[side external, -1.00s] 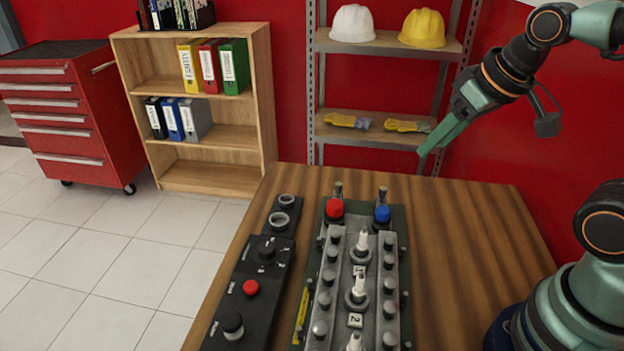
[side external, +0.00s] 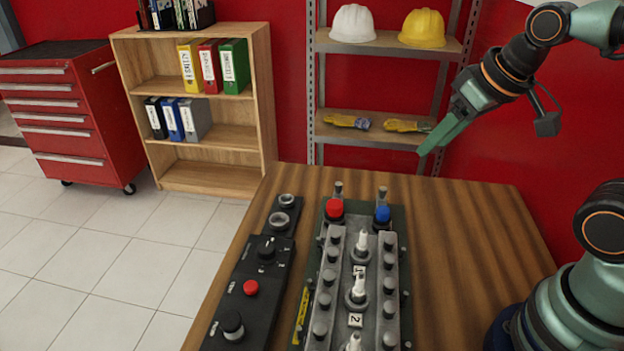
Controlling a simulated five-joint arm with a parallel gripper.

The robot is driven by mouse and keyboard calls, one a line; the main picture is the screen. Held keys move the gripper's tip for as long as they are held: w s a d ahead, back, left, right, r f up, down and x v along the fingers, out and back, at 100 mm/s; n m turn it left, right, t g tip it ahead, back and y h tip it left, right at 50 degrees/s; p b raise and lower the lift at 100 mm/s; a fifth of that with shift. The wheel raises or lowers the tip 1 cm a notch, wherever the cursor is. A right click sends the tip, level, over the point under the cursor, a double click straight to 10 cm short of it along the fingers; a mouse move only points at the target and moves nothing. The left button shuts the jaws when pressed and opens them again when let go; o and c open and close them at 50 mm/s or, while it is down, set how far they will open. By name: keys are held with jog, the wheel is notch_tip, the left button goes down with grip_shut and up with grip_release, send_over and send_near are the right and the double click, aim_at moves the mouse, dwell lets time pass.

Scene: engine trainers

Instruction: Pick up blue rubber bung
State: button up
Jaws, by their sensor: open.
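The blue rubber bung (side external: 382,214) sits upright at the far right end of the engine trainer (side external: 398,240), on a metal fitting. A red bung (side external: 334,208) sits to its left on the same trainer. My gripper (side external: 430,148) is in the air above and to the right of the blue bung, in front of the metal shelf, apart from everything. It points down and left and is empty. Only its edge shows clearly, so the gap between the fingers is hard to see.
White spark plugs (side external: 362,244) and rows of dark bolts stand along the trainer. A black control panel (side external: 262,262) with knobs and a red button lies to its left. The wooden table (side external: 470,240) is bare on the right. A metal shelf (side external: 385,47) stands behind.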

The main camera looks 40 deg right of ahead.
dwell(0.3)
jog(key=shift+o, duration=1.4)
jog(key=n+g, duration=0.6)
jog(key=n, duration=0.5)
send_over(384, 209)
jog(key=f, duration=1.3)
jog(key=shift+w+d+f, duration=0.1)
jog(key=shift+w+d, duration=0.05)
jog(key=shift+d, duration=0.2)
jog(key=shift+s+a+f, duration=0.1)
jog(key=shift+a+f, duration=0.05)
jog(key=shift+f, duration=1.2)
jog(key=shift+s+a+f, duration=0.1)
jog(key=shift+a+f, duration=0.05)
jog(key=shift+f, duration=1.2)
